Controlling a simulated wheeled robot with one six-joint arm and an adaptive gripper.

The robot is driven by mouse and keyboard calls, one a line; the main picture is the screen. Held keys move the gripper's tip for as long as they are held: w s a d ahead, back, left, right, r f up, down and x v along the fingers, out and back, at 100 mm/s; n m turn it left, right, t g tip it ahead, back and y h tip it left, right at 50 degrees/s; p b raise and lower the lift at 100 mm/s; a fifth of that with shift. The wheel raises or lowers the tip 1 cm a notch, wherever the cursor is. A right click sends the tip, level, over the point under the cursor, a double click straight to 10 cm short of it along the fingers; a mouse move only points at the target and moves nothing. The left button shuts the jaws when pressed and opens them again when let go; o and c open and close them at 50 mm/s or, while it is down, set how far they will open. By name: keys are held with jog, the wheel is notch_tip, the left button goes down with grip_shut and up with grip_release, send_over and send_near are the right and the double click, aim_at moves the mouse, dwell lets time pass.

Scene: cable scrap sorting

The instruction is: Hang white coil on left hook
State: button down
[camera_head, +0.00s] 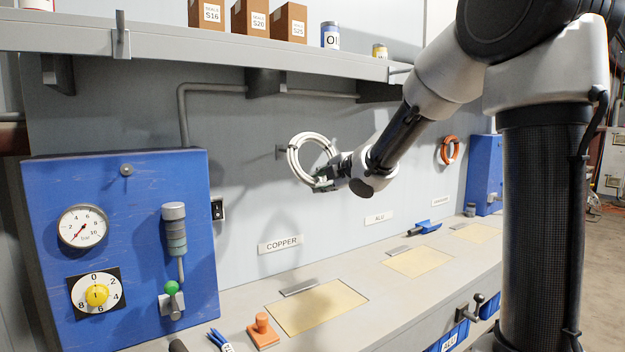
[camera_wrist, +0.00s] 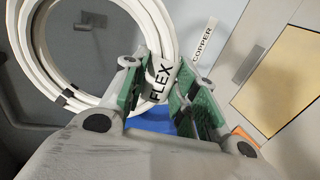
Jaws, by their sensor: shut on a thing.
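The white coil (camera_head: 293,160) is held upright in front of the grey wall, above the COPPER label. My gripper (camera_head: 325,182) is shut on its lower right rim. In the wrist view the green-padded fingers (camera_wrist: 166,84) are at the coil's FLEX tag (camera_wrist: 160,80), and the white loop (camera_wrist: 155,22) opens to the upper left. A small dark hook (camera_head: 280,152) shows on the wall just left of the coil in the head view. In the wrist view a small peg (camera_wrist: 84,22) shows through the loop's opening. I cannot tell whether the coil touches the hook.
An orange coil (camera_head: 450,150) hangs on the wall farther right. A shelf (camera_head: 200,40) with boxes overhangs above. A blue panel (camera_head: 140,195) with a gauge and knob stands left. The bench below carries an orange-handled stamp (camera_head: 262,325) and yellow pads (camera_head: 318,307).

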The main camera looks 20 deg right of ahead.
jog(key=w+r+x, duration=0.1)
jog(key=r+x, duration=0.2)
jog(key=x, duration=1.3)
jog(key=shift+a+r, duration=0.2)
jog(key=shift+a, duration=0.1)
dwell(1.0)
jog(key=shift+w+f, duration=0.1)
jog(key=shift+f, duration=0.2)
jog(key=c, duration=1.1)
grip_release()
jog(key=shift+o, duration=0.2)
jog(key=shift+r, duration=0.1)
